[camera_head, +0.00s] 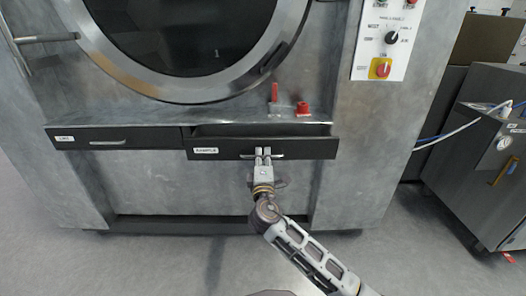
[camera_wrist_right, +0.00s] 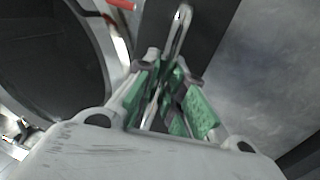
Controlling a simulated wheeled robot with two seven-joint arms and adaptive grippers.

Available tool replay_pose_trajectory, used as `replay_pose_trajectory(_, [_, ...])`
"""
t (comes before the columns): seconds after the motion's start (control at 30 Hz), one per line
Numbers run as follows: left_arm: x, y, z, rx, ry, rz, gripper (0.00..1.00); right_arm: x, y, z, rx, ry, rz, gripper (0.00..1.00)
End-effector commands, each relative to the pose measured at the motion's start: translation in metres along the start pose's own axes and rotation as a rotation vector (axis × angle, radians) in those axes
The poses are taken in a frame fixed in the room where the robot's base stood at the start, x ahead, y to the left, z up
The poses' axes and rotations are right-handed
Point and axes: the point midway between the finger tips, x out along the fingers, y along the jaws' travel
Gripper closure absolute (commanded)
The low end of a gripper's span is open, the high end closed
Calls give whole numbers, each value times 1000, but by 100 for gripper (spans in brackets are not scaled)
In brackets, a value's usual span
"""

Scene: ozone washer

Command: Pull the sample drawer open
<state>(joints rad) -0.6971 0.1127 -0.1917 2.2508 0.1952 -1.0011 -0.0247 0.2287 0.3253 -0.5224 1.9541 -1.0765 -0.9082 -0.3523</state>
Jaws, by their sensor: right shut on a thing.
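The sample drawer (camera_head: 222,149) is a dark drawer with a white label at its left end, low on the machine's front. It stands partly out, with a dark gap showing above its front. Its metal bar handle (camera_head: 279,156) is near the middle of the front. My right gripper (camera_head: 263,153) reaches up from below and is shut on the handle. In the right wrist view the handle (camera_wrist_right: 181,28) runs between the green-padded fingers (camera_wrist_right: 172,92). My left gripper is not in view.
A second dark drawer (camera_head: 108,139) with a handle is flush at the left. Red valve parts (camera_head: 302,108) stand on the ledge above the sample drawer. A round door (camera_head: 190,88) and a control panel (camera_head: 387,42) are higher up. Floor in front is clear.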

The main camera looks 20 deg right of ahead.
Motion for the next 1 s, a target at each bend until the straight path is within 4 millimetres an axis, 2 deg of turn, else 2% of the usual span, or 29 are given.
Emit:
replay_pose_trajectory(0.1, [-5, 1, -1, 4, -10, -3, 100, -14, -1, -1, -1, 3, -7, 100])
replay_pose_trajectory(0.3, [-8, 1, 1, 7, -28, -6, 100, -29, 3, -1, 0, 3, -6, 100])
replay_pose_trajectory(0.67, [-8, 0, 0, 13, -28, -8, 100, -30, 4, -1, 0, 2, -5, 100])
replay_pose_trajectory(0.7, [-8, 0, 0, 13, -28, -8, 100, -30, 4, -1, 0, 2, -5, 84])
replay_pose_trajectory(0.83, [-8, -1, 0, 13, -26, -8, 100, -30, 4, 0, 0, 1, -4, 67])
replay_pose_trajectory(1.0, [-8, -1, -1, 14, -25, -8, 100, -30, 5, 0, 1, 1, -2, 66])
